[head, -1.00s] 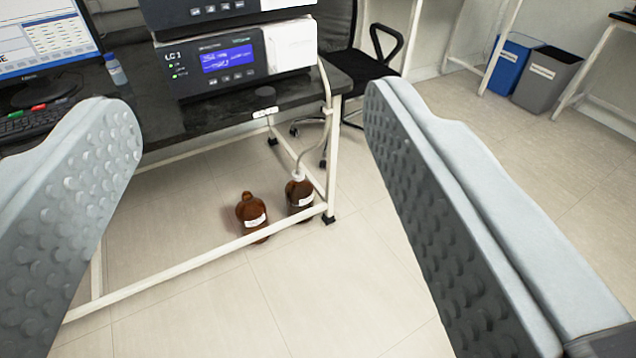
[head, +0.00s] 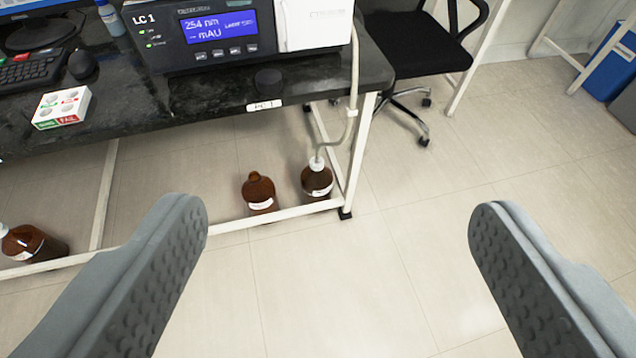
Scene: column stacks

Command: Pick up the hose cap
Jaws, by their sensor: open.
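The hose cap (head: 317,163) is small and white and sits on top of a brown bottle (head: 318,182) on the floor, beside the table's right front leg. A pale hose (head: 352,95) runs from the cap up along the leg past the table edge. My gripper (head: 338,212) is open and empty, its two ridged grey fingers wide apart in the foreground. The cap lies beyond the fingertips, higher in the picture and between them. It is apart from both fingers.
A second brown bottle (head: 258,190) stands just left, without a hose. Another brown bottle (head: 30,243) is at the far left. A white table rail (head: 225,228) runs in front of them. The black tabletop (head: 215,92) overhangs. The floor to the right is clear.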

